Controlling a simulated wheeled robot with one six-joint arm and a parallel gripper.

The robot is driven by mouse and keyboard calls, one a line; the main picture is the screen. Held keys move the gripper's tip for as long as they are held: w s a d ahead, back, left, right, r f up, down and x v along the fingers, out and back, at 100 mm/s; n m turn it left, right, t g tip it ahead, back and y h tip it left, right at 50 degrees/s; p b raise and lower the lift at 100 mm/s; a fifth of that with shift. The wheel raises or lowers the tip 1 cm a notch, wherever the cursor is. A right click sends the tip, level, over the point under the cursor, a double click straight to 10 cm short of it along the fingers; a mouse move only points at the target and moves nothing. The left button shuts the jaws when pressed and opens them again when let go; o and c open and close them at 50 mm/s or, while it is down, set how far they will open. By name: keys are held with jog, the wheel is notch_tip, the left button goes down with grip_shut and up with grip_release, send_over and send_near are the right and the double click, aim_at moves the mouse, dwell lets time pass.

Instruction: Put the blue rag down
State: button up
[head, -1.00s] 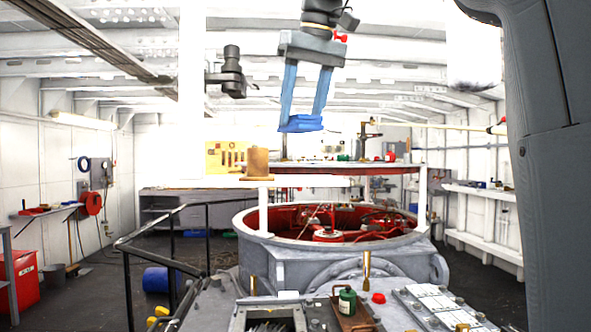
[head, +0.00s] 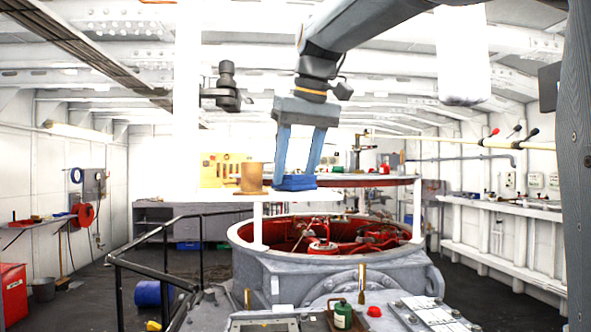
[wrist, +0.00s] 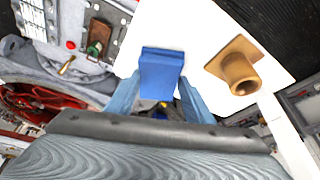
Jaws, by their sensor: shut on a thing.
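The blue rag (head: 295,184) is a folded block between the two blue fingers of my gripper (head: 296,174). My gripper points down and is shut on the rag. In the wrist view the rag (wrist: 161,75) shows over a white board (wrist: 200,28). In the head view it is level with the right part of this white board (head: 222,195). I cannot tell whether the rag touches the board or hangs just above it.
A brass flanged tube (head: 251,178) stands on the white board to the left of the rag. It also shows in the wrist view (wrist: 239,72). A grey round housing with a red inside (head: 325,240) lies below. Bare board lies between rag and tube.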

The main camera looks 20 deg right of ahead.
jog(key=shift+f, duration=0.1)
jog(key=o, duration=1.1)
jog(key=v, duration=1.2)
jog(key=shift+w, duration=0.1)
